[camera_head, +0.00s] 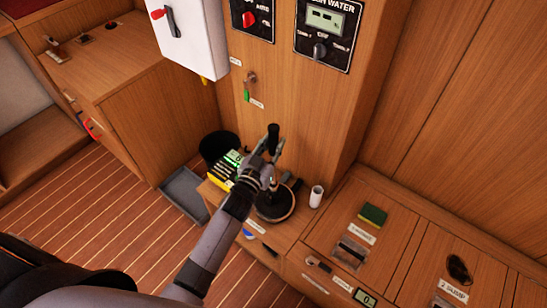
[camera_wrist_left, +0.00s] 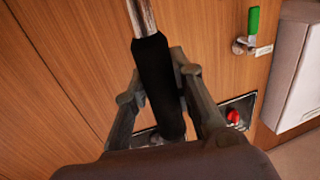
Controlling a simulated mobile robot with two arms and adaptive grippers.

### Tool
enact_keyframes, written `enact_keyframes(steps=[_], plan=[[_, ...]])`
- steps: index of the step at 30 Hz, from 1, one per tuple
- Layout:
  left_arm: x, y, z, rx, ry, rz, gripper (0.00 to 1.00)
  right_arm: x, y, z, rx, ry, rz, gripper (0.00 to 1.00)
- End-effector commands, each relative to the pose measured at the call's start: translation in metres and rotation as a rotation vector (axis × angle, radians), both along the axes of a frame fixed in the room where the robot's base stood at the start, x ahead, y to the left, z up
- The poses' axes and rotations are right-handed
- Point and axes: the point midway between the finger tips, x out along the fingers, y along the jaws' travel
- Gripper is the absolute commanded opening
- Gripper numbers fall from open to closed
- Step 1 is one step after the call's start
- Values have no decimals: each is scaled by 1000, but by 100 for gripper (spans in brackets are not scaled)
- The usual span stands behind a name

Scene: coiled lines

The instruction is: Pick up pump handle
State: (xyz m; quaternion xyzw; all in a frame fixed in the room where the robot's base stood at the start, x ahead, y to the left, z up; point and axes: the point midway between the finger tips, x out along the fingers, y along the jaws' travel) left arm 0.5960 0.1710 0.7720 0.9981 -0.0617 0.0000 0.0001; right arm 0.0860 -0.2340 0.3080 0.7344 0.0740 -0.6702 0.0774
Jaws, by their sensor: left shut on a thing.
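The pump handle (camera_head: 273,134) has a black grip and points upward in front of the wooden column in the head view. In the left wrist view the black grip (camera_wrist_left: 158,85) continues into a bare metal rod (camera_wrist_left: 141,18). My left gripper (camera_head: 268,148) is shut on the handle. In the left wrist view the fingers (camera_wrist_left: 160,92) lie on both sides of the grip. A round dark base (camera_head: 275,207) sits on the ledge just below; the wrist partly hides it, and I cannot tell whether the handle is joined to it. My right gripper is not in view.
A white cup (camera_head: 316,196) stands right of the base. A green sponge (camera_head: 373,215) lies on the locker top. A green-handled valve (camera_head: 248,88) is on the column above.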

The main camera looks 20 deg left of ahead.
Motion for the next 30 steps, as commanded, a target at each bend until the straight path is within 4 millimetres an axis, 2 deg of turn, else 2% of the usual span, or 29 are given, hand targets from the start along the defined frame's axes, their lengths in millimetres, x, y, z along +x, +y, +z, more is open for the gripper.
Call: enact_keyframes(steps=[8,14,20,30], plan=[[0,0,2,1,-2,0,0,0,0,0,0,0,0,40],[0,0,17,2,-4,-1,0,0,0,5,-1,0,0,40],[0,0,52,2,-7,-1,0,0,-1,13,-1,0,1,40],[0,0,138,1,-8,-2,0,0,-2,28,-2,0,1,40]])
